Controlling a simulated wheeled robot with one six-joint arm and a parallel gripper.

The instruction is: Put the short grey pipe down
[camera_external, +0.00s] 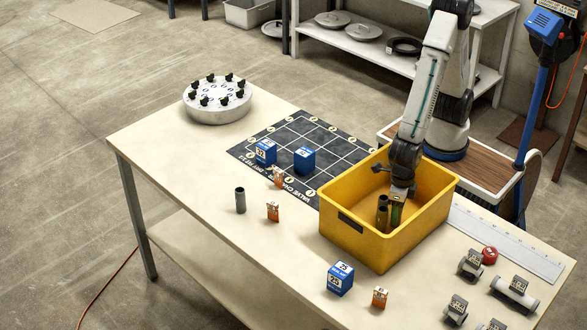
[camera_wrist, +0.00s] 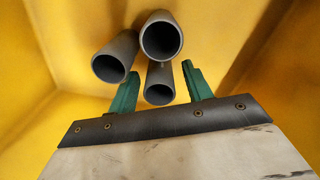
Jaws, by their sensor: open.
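The short grey pipe (camera_wrist: 159,94) stands in the yellow bin, between my two green fingers in the wrist view. My gripper (camera_wrist: 160,75) is open, with a finger on each side of it; I cannot tell whether either finger touches it. Two other grey pipes stand close by, one at the left (camera_wrist: 110,66) and one in the middle (camera_wrist: 161,38); their rims look nearer the camera. In the external view my gripper (camera_external: 396,203) reaches down into the yellow bin (camera_external: 362,243), beside two visible pipe tops (camera_external: 382,212). The bin wall hides the lower ends.
Another grey pipe (camera_external: 240,201) stands on the table (camera_external: 190,175). A dark gridded mat (camera_external: 325,140) holds blue blocks. A white ruler (camera_external: 510,243) and pipe clamps lie right. Bin walls surround my gripper.

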